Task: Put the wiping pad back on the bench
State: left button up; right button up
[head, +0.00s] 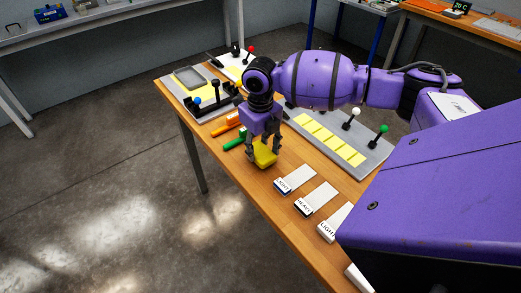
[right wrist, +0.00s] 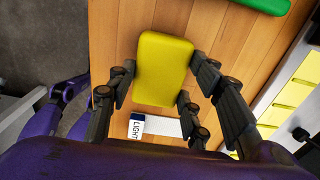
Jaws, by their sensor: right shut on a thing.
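The yellow wiping pad (head: 264,153) is between the fingers of my right gripper (head: 263,148), over the wooden bench (head: 262,180) near its front edge. In the right wrist view the pad (right wrist: 164,68) lies between the dark fingers of the right gripper (right wrist: 160,88), which is shut on it. Bench wood shows around the pad, but I cannot tell whether it touches the bench. My left gripper is in neither view.
Green (head: 235,143) and orange (head: 226,129) sticks lie beside the pad. White labelled strips (head: 316,199) lie to its right. A grey board with yellow squares (head: 330,138) and knobbed levers stands behind. Bare wood shows between pad and strips.

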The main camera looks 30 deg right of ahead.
aim_at(261, 151)
jog(key=shift+f, duration=0.65)
jog(key=shift+f, duration=0.1)
jog(key=o, duration=1)
notch_tip(261, 151, up, 12)
jog(key=shift+s+r, duration=0.1)
